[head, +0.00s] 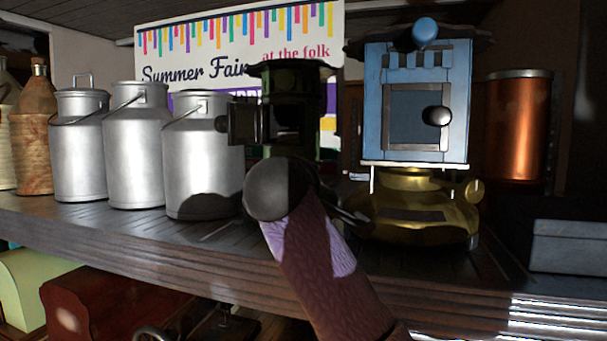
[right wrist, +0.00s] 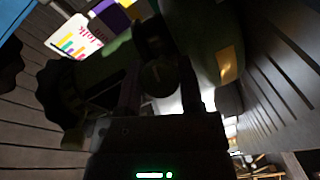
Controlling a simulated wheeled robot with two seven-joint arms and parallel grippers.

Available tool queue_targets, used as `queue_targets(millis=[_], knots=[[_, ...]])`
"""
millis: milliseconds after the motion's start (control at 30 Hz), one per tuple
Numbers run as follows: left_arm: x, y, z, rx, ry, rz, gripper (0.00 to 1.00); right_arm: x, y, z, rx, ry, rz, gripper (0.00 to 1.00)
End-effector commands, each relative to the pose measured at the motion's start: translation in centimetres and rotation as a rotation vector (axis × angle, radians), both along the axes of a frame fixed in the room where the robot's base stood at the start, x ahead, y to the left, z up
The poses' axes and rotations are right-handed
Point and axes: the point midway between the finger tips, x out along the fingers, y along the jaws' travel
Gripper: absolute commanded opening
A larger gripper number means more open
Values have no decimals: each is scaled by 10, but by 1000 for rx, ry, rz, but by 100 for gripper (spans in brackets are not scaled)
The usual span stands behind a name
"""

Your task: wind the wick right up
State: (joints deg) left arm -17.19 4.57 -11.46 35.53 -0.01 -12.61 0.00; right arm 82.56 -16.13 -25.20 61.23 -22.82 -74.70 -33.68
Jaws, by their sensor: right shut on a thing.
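A dark green lamp (head: 292,105) with a wide scalloped top and a small open side door stands on the shelf in the head view. Its lower part is hidden behind my right arm. In the right wrist view its dark green body (right wrist: 215,35) is close in front of the camera. My right gripper (right wrist: 160,85) is shut on a small round dark knob (right wrist: 160,76) at the lamp. In the head view my right forearm hides this grip. The wick itself cannot be seen. My left gripper is in neither view.
A blue stove-like lamp (head: 376,110) on a brass base (head: 415,205) stands close to the right. Several metal churns (head: 136,150) stand left. A copper cylinder (head: 517,125) and a grey box (head: 567,246) are at the right. A Summer Fair sign (head: 190,45) stands behind.

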Motion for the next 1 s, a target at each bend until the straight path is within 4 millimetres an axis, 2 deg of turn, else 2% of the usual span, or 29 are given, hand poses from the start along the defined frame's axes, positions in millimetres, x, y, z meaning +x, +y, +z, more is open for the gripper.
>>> queue_targets(millis=[500, 1000], knots=[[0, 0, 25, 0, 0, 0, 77, 0, 0, 0, 476, 108, 0, 0], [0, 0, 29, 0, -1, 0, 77, 0, 0, -2, 938, 205, -1, 0]])
